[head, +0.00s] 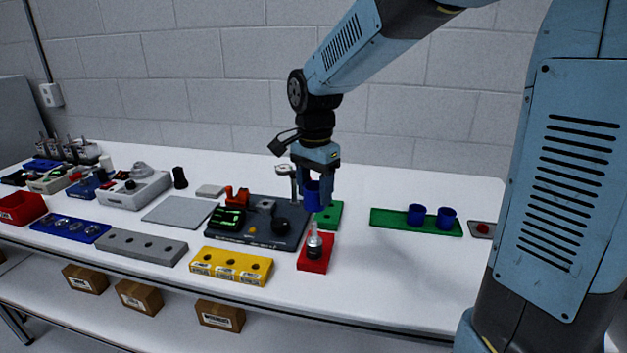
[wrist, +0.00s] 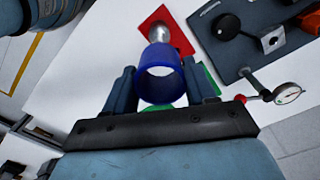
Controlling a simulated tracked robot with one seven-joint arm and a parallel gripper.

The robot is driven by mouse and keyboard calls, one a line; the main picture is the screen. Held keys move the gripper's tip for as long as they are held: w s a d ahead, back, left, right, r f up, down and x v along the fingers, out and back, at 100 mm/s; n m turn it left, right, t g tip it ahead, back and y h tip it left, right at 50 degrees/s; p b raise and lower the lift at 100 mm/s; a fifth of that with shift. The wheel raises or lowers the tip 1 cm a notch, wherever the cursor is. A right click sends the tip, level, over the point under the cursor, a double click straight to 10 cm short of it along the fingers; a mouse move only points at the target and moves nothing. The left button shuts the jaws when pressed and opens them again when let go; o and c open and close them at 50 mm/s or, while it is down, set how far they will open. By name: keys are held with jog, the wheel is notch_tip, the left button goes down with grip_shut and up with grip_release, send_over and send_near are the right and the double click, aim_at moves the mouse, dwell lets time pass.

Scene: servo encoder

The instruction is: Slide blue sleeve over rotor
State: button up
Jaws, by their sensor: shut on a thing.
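My gripper (head: 316,188) is shut on a blue sleeve (head: 313,198), a short hollow tube. In the wrist view the sleeve (wrist: 160,74) sits between the two fingers (wrist: 160,88), with its open end toward the camera. In the head view the sleeve is above and apart from the rotor. In the wrist view the rotor's silver top (wrist: 159,33) shows just beyond the sleeve's rim, and the rest of it is hidden.
A green tray (head: 390,218) at the right holds two more blue sleeves (head: 446,218). A dark fixture board (head: 262,238) with a dial gauge (wrist: 287,93) stands left of the rotor. A yellow block (head: 231,265) lies at the front. The table right of the red block is clear.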

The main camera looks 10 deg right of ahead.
aim_at(314, 222)
notch_tip(314, 222, down, 2)
jog(key=shift+f, duration=0.25)
jog(key=shift+s+f, duration=0.1)
jog(key=shift+f, duration=0.05)
dwell(1.1)
jog(key=shift+f, duration=0.25)
jog(key=shift+f, duration=0.7)
jog(key=shift+f, duration=1.25)
dwell(0.3)
jog(key=shift+f, duration=0.35)
jog(key=shift+a+f, duration=0.1)
jog(key=shift+f, duration=1.2)
